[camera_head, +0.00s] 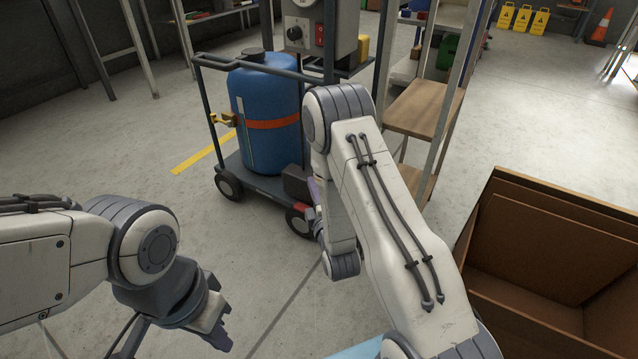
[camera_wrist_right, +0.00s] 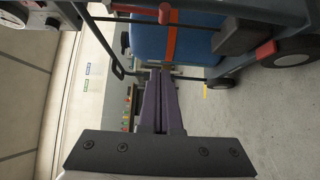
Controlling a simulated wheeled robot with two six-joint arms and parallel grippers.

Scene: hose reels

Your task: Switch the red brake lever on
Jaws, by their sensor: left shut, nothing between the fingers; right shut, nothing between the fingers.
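A blue tank (camera_head: 265,115) with an orange band stands on a dark wheeled cart (camera_head: 245,178). A small red piece (camera_head: 300,207), which looks like the brake lever, sits by the cart's near wheel; it also shows in the right wrist view (camera_wrist_right: 266,21) beside a dark block. Whether it is on or off cannot be told. My right gripper (camera_wrist_right: 161,72) is shut and empty, pointing at the cart, apart from the red piece; its purple fingers are mostly hidden by my arm in the head view. My left gripper (camera_head: 217,328) is shut and empty over the floor.
A grey control box (camera_head: 322,35) with a dial and red switches is above the cart. A dark red bar (camera_wrist_right: 165,13) shows ahead of my right fingers. A wooden shelf (camera_head: 424,108) and open cardboard box (camera_head: 545,240) are at the right.

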